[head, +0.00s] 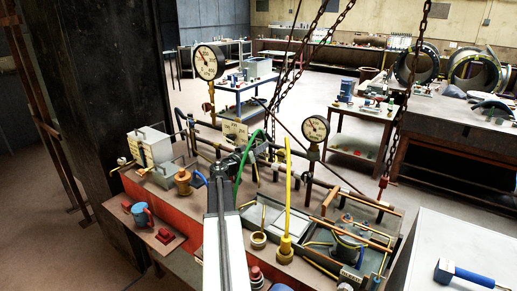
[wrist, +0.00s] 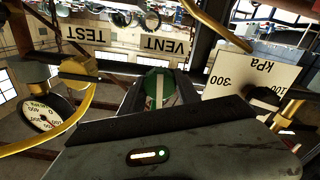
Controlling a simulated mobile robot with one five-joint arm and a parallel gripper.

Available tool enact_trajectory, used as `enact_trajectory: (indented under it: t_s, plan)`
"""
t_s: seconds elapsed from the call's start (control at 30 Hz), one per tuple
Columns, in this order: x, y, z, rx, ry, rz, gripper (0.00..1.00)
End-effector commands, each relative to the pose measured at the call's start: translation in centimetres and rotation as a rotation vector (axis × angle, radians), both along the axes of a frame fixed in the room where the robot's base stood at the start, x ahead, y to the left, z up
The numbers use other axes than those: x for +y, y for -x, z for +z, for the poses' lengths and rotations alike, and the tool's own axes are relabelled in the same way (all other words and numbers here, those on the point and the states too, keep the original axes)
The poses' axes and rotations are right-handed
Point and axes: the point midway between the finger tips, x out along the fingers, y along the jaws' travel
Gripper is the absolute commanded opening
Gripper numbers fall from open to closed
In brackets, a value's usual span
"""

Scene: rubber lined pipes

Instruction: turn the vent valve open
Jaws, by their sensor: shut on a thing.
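The vent valve shows in the wrist view as a green round handle (wrist: 157,86) with a pale stripe across it, close to the upside-down VENT label (wrist: 164,46). My gripper (wrist: 161,98) is shut on this handle, its dark fingers on either side. The stripe runs nearly upright in that view. In the head view my gripper (head: 241,158) reaches the pipework at the back of the bench, and my arm and gripper hide the handle there. A yellow valve (wrist: 78,70) sits near the TEST label (wrist: 87,35), apart from my gripper.
Two dial gauges, one tall (head: 208,62) and one lower (head: 316,129), flank the pipework. A green hose (head: 241,170) curves close beside my gripper. A yellow upright tool (head: 287,200) stands right of my arm. Chains (head: 410,85) hang at the right. Small parts crowd the bench.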

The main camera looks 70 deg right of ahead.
Motion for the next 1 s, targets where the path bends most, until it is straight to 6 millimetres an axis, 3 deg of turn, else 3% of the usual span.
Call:
enact_trajectory:
  t_s: [1.0]
  plan:
    - [-0.19, -0.25, 0.06, 0.914, -0.233, 0.003, 0.0]
